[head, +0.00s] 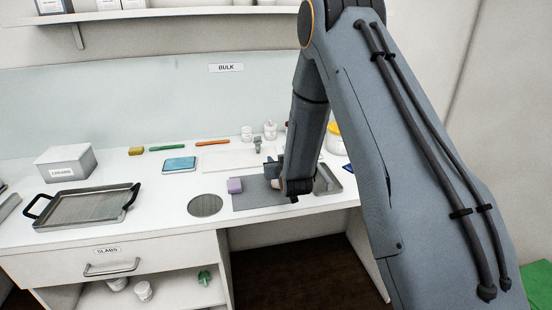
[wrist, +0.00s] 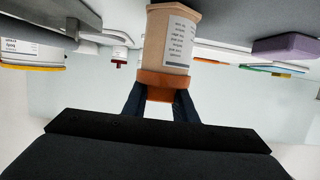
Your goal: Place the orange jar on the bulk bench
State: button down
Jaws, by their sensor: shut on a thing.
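The orange jar (wrist: 172,40) has a pale peach body, a printed label and an orange lid. In the wrist view, which looks upside down, my gripper (wrist: 160,100) is shut on its lid, a finger on each side. In the head view my gripper (head: 272,172) is low over the grey mat on the bulk bench (head: 130,170), a white worktop under a BULK sign (head: 226,68). The jar is largely hidden there by my arm. I cannot tell whether its base touches the bench.
A purple block (head: 235,185) lies close left of my gripper; it also shows in the wrist view (wrist: 285,47). A metal tray (head: 85,206), a CREAMS box (head: 66,163) and a blue-screened device (head: 180,164) stand further left. Small white jars (head: 270,131) stand behind.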

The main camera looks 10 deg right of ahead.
jog(key=shift+f, duration=0.35)
dwell(0.4)
jog(key=c, duration=1.4)
grip_release()
jog(key=shift+o, duration=0.2)
jog(key=s+g+b, duration=0.5)
jog(key=s+g, duration=0.8)
jog(key=s, duration=2.6)
jog(key=shift+s+r, duration=0.2)
jog(key=shift+r, duration=0.15)
